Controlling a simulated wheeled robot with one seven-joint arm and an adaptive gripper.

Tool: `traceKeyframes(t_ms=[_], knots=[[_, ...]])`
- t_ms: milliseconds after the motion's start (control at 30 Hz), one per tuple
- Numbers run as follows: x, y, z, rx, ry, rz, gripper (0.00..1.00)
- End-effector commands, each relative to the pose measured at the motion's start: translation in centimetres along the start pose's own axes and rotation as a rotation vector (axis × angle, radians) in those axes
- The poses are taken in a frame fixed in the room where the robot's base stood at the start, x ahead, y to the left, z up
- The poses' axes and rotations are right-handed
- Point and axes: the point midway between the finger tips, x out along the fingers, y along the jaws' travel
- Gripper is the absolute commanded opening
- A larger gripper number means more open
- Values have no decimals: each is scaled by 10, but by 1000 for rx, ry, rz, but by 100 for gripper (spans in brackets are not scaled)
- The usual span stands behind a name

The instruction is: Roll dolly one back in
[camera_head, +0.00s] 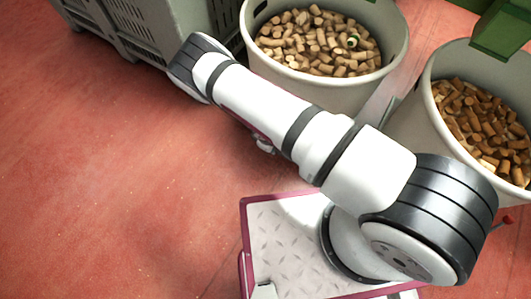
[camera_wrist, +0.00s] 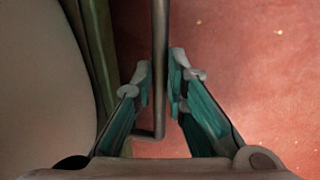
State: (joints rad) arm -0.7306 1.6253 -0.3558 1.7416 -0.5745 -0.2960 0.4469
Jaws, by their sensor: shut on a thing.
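In the wrist view my gripper (camera_wrist: 161,78) is shut on a thin grey metal bar (camera_wrist: 160,25), with one teal finger on each side. The bar runs up out of the picture and bends to the left at its lower end. It looks like a handle, but its join to a dolly is not in view. An olive-green strip (camera_wrist: 92,50) runs beside a pale rounded bin wall (camera_wrist: 40,80), left of the bar. In the head view my arm hides the gripper and the bar. I cannot make out which dolly is number one.
A pale bin of corks (camera_head: 302,95) stands at top centre, and another bin of corks (camera_head: 438,112) at the right. Grey crates (camera_head: 150,35) stand at upper left. A green object (camera_head: 500,32) shows at upper right. Red floor (camera_head: 100,190) is clear at the left.

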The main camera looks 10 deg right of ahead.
Motion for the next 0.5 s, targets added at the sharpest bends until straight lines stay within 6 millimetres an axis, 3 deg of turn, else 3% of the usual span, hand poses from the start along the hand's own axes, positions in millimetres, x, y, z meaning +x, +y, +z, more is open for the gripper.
traceKeyframes(t_ms=[500], knots=[[2,10,0,1,0,5,0]])
